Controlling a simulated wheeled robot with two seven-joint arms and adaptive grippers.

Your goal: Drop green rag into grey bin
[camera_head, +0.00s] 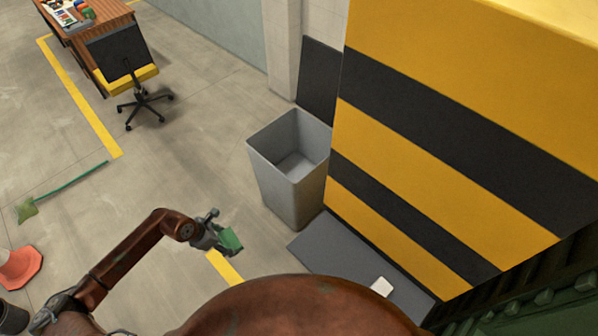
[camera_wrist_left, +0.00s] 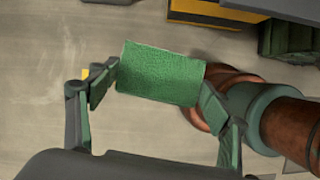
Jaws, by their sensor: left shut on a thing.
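The green rag (camera_head: 231,241) is held in my left gripper (camera_head: 214,236), which is shut on it above the floor. In the left wrist view the green rag (camera_wrist_left: 160,75) spans between the two fingers of my left gripper (camera_wrist_left: 158,88). The grey bin (camera_head: 290,170) stands upright on the floor beside the striped wall, up and to the right of the left gripper in the head view. Its top is open and its visible inside looks empty. The rag is outside the bin and apart from it. My right gripper is in neither view.
A yellow and black striped block (camera_head: 430,150) rises right of the bin. A dark grey mat (camera_head: 345,262) with a small white item (camera_head: 381,287) lies in front. A chair (camera_head: 125,70), a desk (camera_head: 95,14), a green broom (camera_head: 60,188) and an orange cone (camera_head: 18,268) are at left.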

